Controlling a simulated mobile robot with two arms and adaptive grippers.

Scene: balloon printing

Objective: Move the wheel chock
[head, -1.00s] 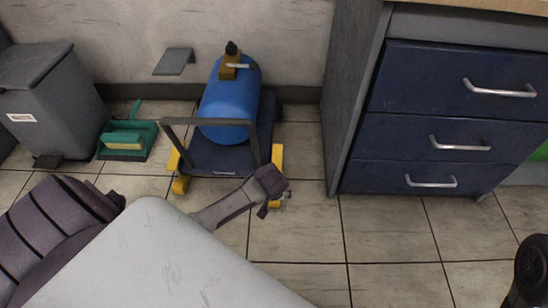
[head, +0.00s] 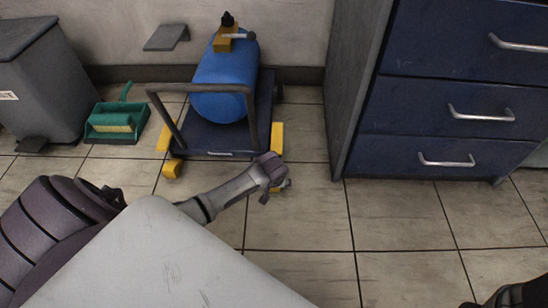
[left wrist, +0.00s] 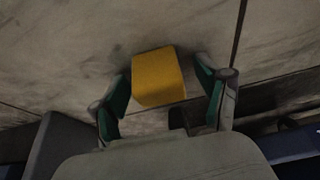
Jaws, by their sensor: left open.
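A yellow wheel chock (left wrist: 158,77) lies on the floor between the spread fingers of my open left gripper (left wrist: 163,86) in the left wrist view. I cannot tell whether the fingers touch it. In the head view my left gripper (head: 281,187) is low by the cart's front right corner.
A dark blue cart (head: 208,138) with a grey handle carries a blue tank (head: 222,85). A drawer cabinet (head: 436,120) stands right, a grey bin (head: 45,85) and green dustpan (head: 116,122) left. Tiled floor (head: 300,220) is clear in front of the cabinet.

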